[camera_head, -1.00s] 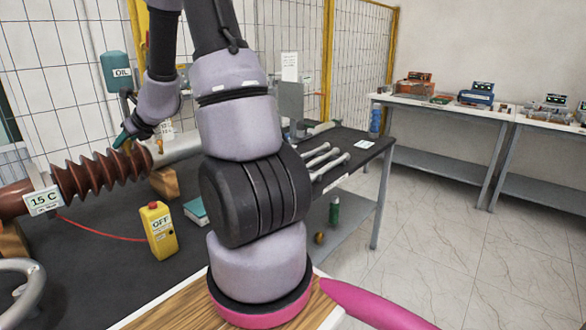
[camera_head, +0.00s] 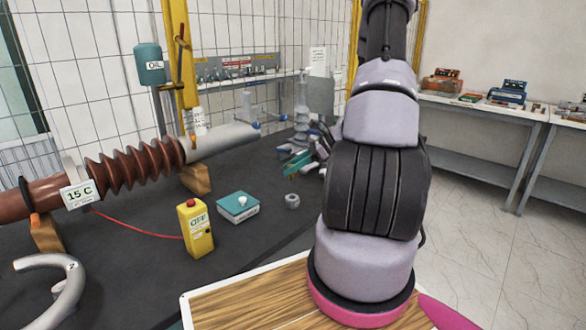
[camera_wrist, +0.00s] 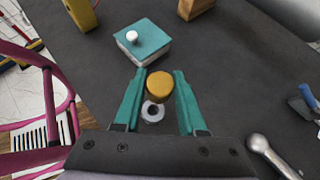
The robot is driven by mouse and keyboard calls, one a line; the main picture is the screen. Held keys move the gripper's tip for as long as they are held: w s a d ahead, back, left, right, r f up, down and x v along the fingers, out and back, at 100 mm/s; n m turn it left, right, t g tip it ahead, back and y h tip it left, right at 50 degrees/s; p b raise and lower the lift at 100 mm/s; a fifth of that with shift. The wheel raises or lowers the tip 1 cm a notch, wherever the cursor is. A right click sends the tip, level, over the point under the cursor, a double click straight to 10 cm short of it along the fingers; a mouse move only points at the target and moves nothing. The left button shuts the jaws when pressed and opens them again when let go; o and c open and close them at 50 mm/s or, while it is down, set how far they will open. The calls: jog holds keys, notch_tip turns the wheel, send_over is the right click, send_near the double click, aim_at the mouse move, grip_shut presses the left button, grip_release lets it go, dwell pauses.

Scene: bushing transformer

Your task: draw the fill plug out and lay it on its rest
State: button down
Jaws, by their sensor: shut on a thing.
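The fill plug (camera_wrist: 160,87), with a round brass-orange head, is between the teal fingers of my gripper (camera_wrist: 160,80) in the wrist view. My gripper is shut on it. A grey ring with a hole (camera_wrist: 152,111), which looks like the rest, shows just below the plug in that view. The plug looks held above the bench, but its exact height over the ring is unclear. In the head view the ring (camera_head: 292,200) stands on the dark bench, right of a teal box. The brown ribbed bushing (camera_head: 135,162) lies at the left.
The teal box with a white knob (camera_head: 238,206) and a yellow OFF box (camera_head: 196,228) stand near the ring. A wooden block (camera_head: 195,178) supports the bushing. Bare bench surrounds the ring.

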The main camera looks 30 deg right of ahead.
jog(key=shift+s+f, duration=0.1)
jog(key=shift+s, duration=0.1)
jog(key=shift+f, duration=4.3)
jog(key=shift+c, duration=2)
grip_release()
jog(key=shift+d, duration=0.1)
jog(key=v, duration=1)
jog(key=shift+d+r, duration=0.25)
jog(key=shift+d, duration=0.05)
